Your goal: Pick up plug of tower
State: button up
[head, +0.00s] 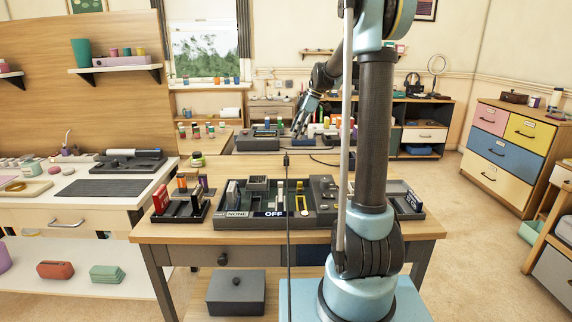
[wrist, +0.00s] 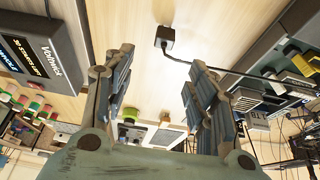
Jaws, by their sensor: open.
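My gripper (wrist: 160,63) is open and empty in the wrist view, its two fingers spread apart. A small black plug-like block (wrist: 166,38) with a black cable lies on the pale wood beyond the fingertips, apart from them. Its cable runs right towards a grey unit (wrist: 270,98) with a yellow plug-like piece. In the head view my gripper (head: 301,130) reaches down over the far table, small and partly dark, so its fingers are hard to make out. I cannot tell which device is the tower.
In the head view, a grey box (head: 258,141) is left of my gripper. The near desk (head: 170,232) holds a tray (head: 262,222) marked "NONE" and "OFF"; a dark cable (head: 288,215) hangs across it.

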aim_at(287, 157)
jog(key=x, duration=0.8)
jog(key=shift+s+x, duration=0.2)
jog(key=shift+x, duration=1.25)
jog(key=shift+s+x, duration=0.15)
jog(key=shift+x, duration=1.3)
jog(key=shift+d, duration=0.2)
jog(key=c, duration=1.2)
grip_shut()
